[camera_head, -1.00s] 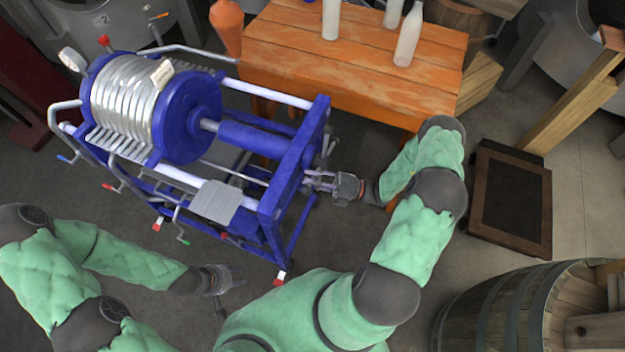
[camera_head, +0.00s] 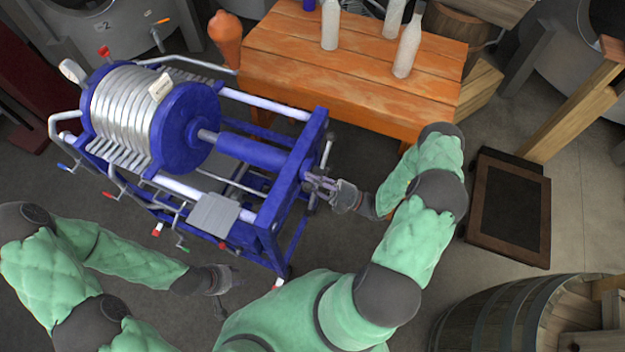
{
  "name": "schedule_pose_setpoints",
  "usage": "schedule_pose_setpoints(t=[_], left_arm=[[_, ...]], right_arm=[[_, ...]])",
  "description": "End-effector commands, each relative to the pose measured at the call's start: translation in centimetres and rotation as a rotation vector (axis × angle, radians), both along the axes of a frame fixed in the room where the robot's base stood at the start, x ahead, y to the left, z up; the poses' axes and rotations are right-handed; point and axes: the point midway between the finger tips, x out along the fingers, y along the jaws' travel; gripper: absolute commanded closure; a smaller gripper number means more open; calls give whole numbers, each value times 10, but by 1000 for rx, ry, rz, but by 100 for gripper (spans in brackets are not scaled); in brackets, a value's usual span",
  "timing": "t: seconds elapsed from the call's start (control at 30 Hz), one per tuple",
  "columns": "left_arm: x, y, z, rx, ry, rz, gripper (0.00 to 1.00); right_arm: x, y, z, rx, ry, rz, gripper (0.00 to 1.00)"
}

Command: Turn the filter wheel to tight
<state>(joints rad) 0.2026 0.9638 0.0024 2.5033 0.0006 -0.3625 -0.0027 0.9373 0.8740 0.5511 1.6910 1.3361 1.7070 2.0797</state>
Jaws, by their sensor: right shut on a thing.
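The filter press (camera_head: 260,150) is a blue frame with a stack of pale round plates (camera_head: 125,110) at its left and a blue screw cylinder along its middle. Its wheel (camera_head: 327,150), a thin grey bar-like handle seen nearly edge-on, is at the right end plate. My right gripper (camera_head: 318,183) is at this end and is shut on part of the wheel; the fingers cover the spot they hold. My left gripper (camera_head: 232,278) hangs low in front of the press, away from it; its fingers are too small and dark to read.
An orange wooden table (camera_head: 350,75) with white bottles (camera_head: 408,45) stands behind the press. A terracotta-coloured vessel (camera_head: 226,40) is at its left. A dark framed board (camera_head: 508,208) and a barrel (camera_head: 520,315) are at the right. Small taps (camera_head: 183,243) stick out at the press's front.

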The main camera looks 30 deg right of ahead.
Motion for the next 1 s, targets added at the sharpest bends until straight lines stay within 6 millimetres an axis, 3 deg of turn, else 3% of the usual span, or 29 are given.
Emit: schedule_pose_setpoints(t=[0.27, 0.3, 0.37, 0.77, 1.0], left_arm=[[0, 0, 0, 0, 0, 0, 60], [0, 0, 0, 0, 0, 0, 60], [0, 0, 0, 0, 0, 0, 60], [0, 0, 0, 0, 0, 0, 60], [0, 0, 0, 0, 0, 0, 60]], right_arm=[[1, -1, 0, -3, -1, -3, 100], [1, -1, 0, -3, -1, -3, 66], [1, -1, 0, -3, -1, -3, 52], [-2, -4, -2, -2, -1, -3, 52], [-24, -28, -16, -4, 0, -6, 52]])
